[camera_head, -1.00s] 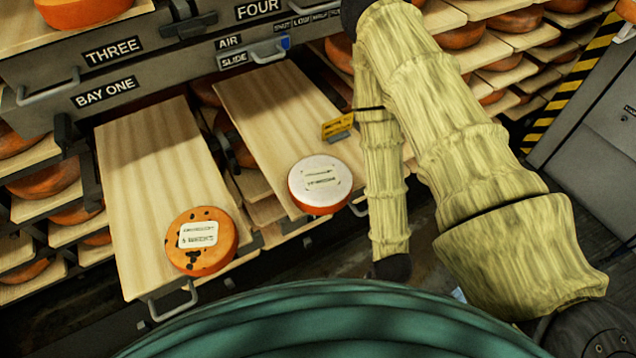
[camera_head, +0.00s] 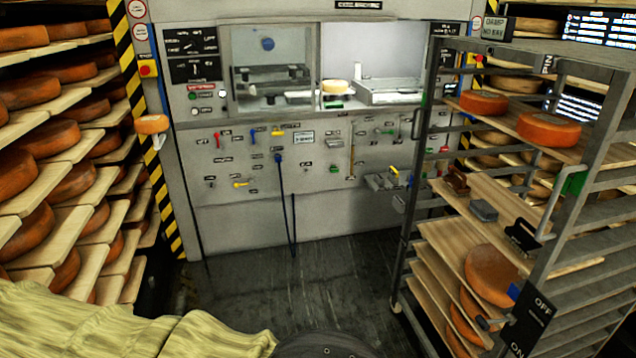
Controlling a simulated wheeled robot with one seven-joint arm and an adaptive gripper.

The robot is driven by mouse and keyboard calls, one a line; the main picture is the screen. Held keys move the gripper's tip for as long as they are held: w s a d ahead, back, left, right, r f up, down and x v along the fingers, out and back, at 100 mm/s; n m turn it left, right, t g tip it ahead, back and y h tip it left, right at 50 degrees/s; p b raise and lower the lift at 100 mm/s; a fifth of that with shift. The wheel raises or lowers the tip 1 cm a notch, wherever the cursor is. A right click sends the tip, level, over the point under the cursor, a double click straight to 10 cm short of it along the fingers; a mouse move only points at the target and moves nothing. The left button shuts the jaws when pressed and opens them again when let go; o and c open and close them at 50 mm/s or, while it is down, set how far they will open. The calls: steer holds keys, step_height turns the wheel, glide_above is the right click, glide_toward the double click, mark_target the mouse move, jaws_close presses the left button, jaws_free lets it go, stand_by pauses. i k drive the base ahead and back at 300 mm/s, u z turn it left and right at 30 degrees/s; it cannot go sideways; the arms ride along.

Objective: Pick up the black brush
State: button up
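A small black object (camera_head: 522,237), which may be the black brush, lies on a wooden shelf board (camera_head: 545,250) of the metal rack at the right. Its shape is too small to be sure of. A grey block (camera_head: 483,210) lies on the same board, to its left. A small brown item (camera_head: 456,180) sits further back on that board.
The metal rack (camera_head: 412,190) holds several boards with orange cheese wheels. A grey machine panel (camera_head: 300,225) with levers and a hanging blue hose (camera_head: 284,200) stands at the back. Cheese shelves (camera_head: 75,215) line the left. The dark floor (camera_head: 300,290) between is clear.

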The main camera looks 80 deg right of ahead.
mark_target(515, 233)
steer(key=z, duration=4)
